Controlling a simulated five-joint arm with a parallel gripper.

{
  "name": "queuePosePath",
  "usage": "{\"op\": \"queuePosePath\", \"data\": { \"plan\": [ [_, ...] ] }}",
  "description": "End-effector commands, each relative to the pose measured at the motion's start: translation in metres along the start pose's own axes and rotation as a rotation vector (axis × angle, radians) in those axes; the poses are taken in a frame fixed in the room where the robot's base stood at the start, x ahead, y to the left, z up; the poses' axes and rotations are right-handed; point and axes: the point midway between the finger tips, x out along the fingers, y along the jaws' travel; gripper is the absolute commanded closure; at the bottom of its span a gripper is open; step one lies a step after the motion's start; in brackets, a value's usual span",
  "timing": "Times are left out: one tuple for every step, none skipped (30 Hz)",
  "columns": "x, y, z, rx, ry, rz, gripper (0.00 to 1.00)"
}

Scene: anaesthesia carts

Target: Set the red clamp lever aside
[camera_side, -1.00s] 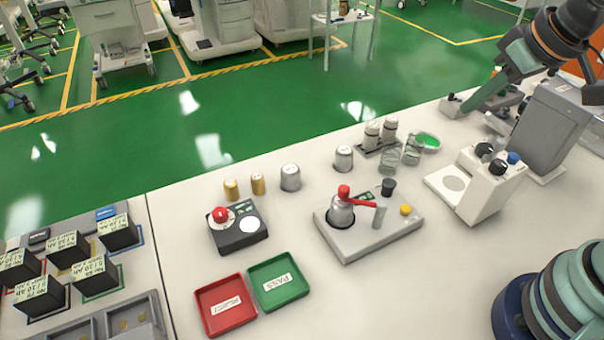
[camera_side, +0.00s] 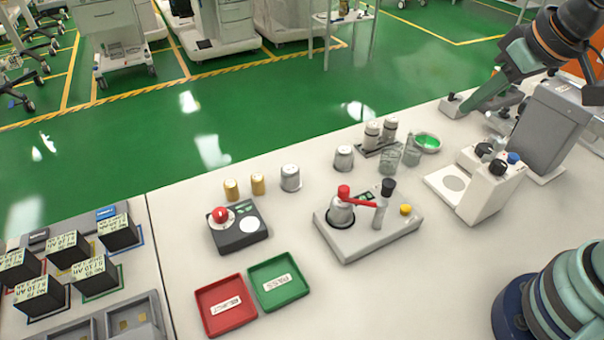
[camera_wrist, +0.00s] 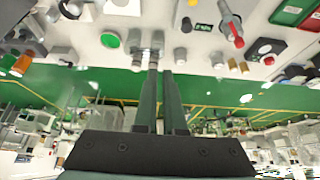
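The red clamp lever (camera_side: 362,199) lies across the top of a grey fixture (camera_side: 350,248), over a domed metal part (camera_side: 340,213). Its round red knob sits above the dome and its arm reaches right to a black-capped post (camera_side: 387,190). In the wrist view the lever (camera_wrist: 232,25) is at the upper right. My gripper (camera_wrist: 160,70) shows two dark fingers with a narrow gap, empty, apart from the lever and off to its left. In the side view my arm is at the upper right, away from the fixture; its fingertips are not clear there.
Red (camera_side: 226,322) and green (camera_side: 290,297) trays lie in front of the fixture. A box with a red button (camera_side: 238,240) stands left. Metal cylinders (camera_side: 290,178), glass jars (camera_side: 411,152) and a green dish (camera_side: 428,141) stand behind. A white device (camera_side: 480,185) stands right.

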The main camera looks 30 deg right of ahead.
Motion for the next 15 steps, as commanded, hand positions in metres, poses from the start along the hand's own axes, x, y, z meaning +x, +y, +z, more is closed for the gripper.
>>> {"op": "queuePosePath", "data": {
  "plan": [
    [0.000, -0.001, -0.001, -0.003, -0.002, -0.001, 0.69],
    [0.000, -0.002, -0.001, -0.008, -0.005, -0.003, 0.58],
    [0.000, -0.004, -0.003, -0.019, -0.013, -0.007, 0.43],
    [0.001, -0.007, -0.004, -0.030, -0.023, -0.011, 0.43],
    [0.001, -0.010, -0.006, -0.045, -0.034, -0.016, 0.43],
    [0.002, -0.016, -0.010, -0.069, -0.054, -0.025, 0.43],
    [0.003, -0.021, -0.013, -0.090, -0.070, -0.033, 0.43],
    [0.004, -0.028, -0.016, -0.116, -0.089, -0.041, 0.43],
    [0.006, -0.037, -0.021, -0.153, -0.116, -0.053, 0.43],
    [0.008, -0.044, -0.024, -0.181, -0.137, -0.061, 0.43],
    [0.010, -0.052, -0.027, -0.211, -0.159, -0.070, 0.43],
    [0.013, -0.062, -0.031, -0.251, -0.188, -0.081, 0.43],
    [0.015, -0.070, -0.034, -0.280, -0.208, -0.089, 0.43],
    [0.017, -0.078, -0.036, -0.309, -0.228, -0.097, 0.43],
    [0.021, -0.089, -0.039, -0.349, -0.255, -0.107, 0.43]
  ]
}}
